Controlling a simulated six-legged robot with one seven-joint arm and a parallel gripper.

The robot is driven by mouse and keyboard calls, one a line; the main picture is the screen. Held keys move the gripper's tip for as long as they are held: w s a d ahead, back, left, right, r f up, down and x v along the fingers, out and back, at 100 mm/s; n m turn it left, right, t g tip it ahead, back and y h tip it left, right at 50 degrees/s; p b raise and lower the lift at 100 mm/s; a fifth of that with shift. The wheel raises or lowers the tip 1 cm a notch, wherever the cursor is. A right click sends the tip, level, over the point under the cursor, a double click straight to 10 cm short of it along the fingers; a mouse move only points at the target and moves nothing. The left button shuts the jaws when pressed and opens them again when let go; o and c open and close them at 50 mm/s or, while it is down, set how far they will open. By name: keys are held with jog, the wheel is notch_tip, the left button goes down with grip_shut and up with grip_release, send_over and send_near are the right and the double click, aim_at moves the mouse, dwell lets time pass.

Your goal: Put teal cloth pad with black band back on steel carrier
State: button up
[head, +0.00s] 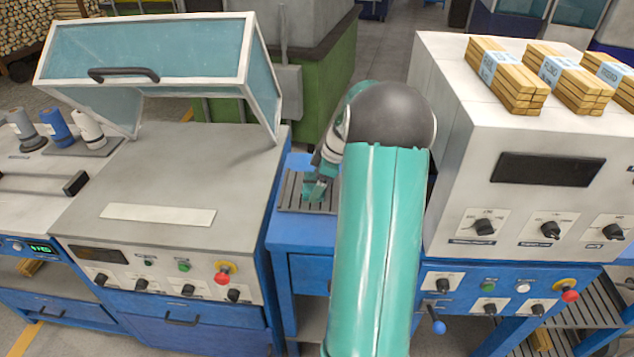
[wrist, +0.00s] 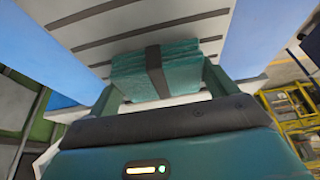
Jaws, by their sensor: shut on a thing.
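The teal cloth pad with a black band (wrist: 185,66) is between my gripper's fingers in the wrist view. My gripper (wrist: 160,85) is shut on it, with one finger on each side. In the head view my gripper (head: 318,188) is low over the slatted steel carrier (head: 292,196), partly hidden by my arm. The carrier's slatted surface (wrist: 130,30) also shows just beyond the pad in the wrist view. I cannot tell whether the pad touches the carrier. In the head view the pad is hard to tell from my teal gripper.
The carrier lies on a blue bench (head: 300,235) between two machines. The left machine has a raised clear lid (head: 150,55). The tall right machine (head: 460,120) bears banded wood bundles (head: 510,80). A rack with spools (head: 58,128) stands far left.

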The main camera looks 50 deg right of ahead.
jog(key=shift+f, duration=0.15)
jog(key=o, duration=0.9)
jog(key=v, duration=1.2)
jog(key=a+r+m+h, duration=0.15)
jog(key=a+r, duration=0.25)
jog(key=a, duration=0.9)
jog(key=a+r+m+h, duration=0.15)
jog(key=a+r, duration=0.35)
jog(key=a, duration=0.7)
jog(key=s+a+m, duration=0.1)
jog(key=s+a, duration=0.3)
jog(key=a, duration=0.1)
jog(key=s+a+f+m+t, duration=0.1)
jog(key=s+a+m, duration=0.1)
jog(key=s+a, duration=0.2)
jog(key=s+a+f+m+t, duration=0.1)
jog(key=s+a, duration=0.4)
jog(key=a, duration=0.3)
jog(key=shift+m, duration=0.4)
